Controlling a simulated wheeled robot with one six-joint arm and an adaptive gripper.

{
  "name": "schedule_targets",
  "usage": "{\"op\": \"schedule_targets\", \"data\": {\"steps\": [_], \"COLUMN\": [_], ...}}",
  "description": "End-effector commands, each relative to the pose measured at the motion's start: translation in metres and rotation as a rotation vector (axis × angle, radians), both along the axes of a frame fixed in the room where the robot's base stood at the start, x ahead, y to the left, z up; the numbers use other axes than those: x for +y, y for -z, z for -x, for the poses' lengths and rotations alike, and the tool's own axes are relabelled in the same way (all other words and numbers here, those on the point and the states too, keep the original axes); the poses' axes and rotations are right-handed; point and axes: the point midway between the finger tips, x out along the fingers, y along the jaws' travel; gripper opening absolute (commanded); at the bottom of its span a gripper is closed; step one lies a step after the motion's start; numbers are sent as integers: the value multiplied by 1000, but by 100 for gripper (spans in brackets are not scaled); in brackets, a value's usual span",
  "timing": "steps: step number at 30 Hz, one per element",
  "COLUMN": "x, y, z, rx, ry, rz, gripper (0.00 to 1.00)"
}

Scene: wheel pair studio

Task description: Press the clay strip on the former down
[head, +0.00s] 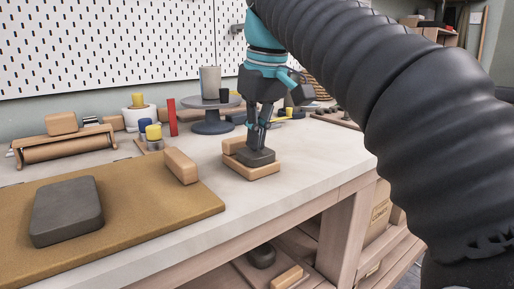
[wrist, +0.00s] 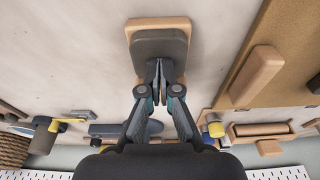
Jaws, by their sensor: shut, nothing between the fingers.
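The former (head: 250,170) is a pale wooden block on the white table top, near the front edge in the head view. The dark grey clay strip (head: 262,158) lies on it. In the wrist view the strip (wrist: 160,42) covers most of the former (wrist: 158,22), whose pale rim shows at the far end and sides. My gripper (head: 258,146) points down over the strip with its fingers together and empty. In the wrist view its fingertips (wrist: 158,72) overlap the strip's near end. I cannot tell whether they touch it. The strip's near end is partly hidden.
A brown board (head: 140,225) with a dark grey slab (head: 66,210) and a wooden block (head: 180,166) lies to the left. A turntable (head: 212,121) with a cup (head: 210,82) stands behind. A red stick (head: 172,117) stands upright. The table between board and former is clear.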

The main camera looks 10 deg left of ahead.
Motion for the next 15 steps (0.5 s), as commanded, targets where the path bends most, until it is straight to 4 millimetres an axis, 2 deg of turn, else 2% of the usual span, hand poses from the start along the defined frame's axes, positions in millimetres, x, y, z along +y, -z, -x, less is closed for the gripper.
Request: {"op": "schedule_targets", "data": {"steps": [8,15], "x": [0,0], "y": [-1,-15], "z": [0,0], "rx": [0,0], "ry": [0,0], "rz": [0,0], "gripper": [0,0]}}
